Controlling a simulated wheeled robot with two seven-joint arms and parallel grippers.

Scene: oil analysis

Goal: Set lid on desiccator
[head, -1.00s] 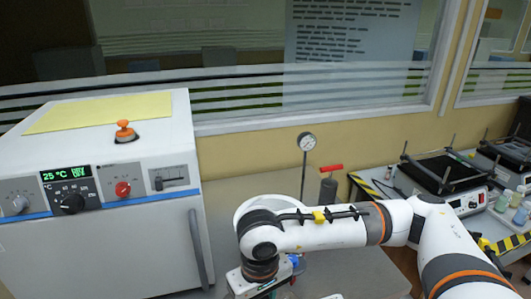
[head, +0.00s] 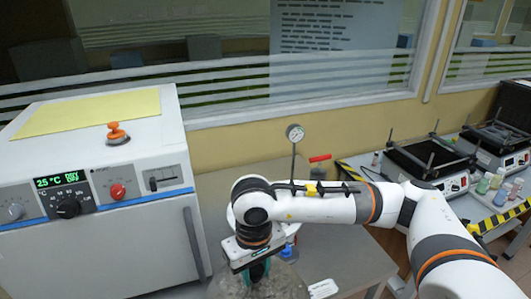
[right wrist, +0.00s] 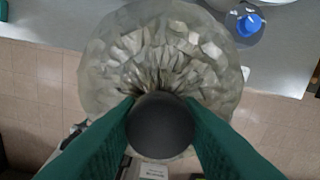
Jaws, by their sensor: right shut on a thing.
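My right gripper (head: 258,268) is shut on the black round knob of a clear, faceted glass lid. In the head view the lid (head: 262,286) hangs below the gripper at the bottom edge, partly cut off. In the right wrist view the green fingers (right wrist: 160,122) clasp the black knob (right wrist: 161,126) from both sides, and the glass dome (right wrist: 165,50) spreads out beyond it. A white round rim (head: 232,222) shows behind my right arm on the bench; it may be the desiccator, but the arm hides most of it. My left gripper is out of view.
A large white oven (head: 110,200) stands at the left. A pressure gauge (head: 294,133) on a thin stem and a red-handled cylinder (head: 320,165) stand behind the arm. Hotplates (head: 430,155) stand further right.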

